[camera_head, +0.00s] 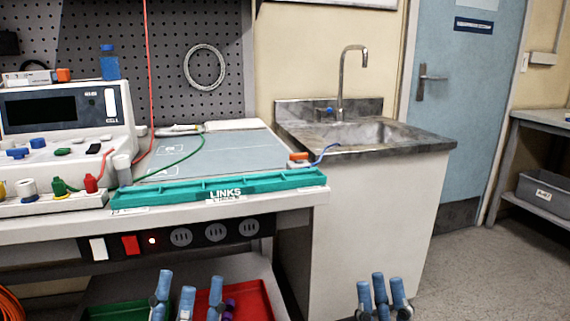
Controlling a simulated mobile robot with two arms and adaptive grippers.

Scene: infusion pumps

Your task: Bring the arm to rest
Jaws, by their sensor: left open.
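My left gripper (188,292) shows at the bottom of the head view, below the bench front. Its blue fingers point up and stand apart, with nothing between them. My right gripper (382,290) shows at the bottom, right of the centre, in front of the sink cabinet and the floor. Its blue fingers also point up with gaps between them, and it holds nothing that I can see. The arms behind both grippers are mostly cut off by the lower edge of the picture. Neither gripper visibly touches anything.
The workbench (60,231) carries a white instrument (122,100), a teal tray marked LINKS (270,187) and cables. Green (115,311) and red (254,297) bins sit beneath, behind my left gripper. A sink cabinet (375,220) stands right of the bench. Floor (490,270) is clear at right.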

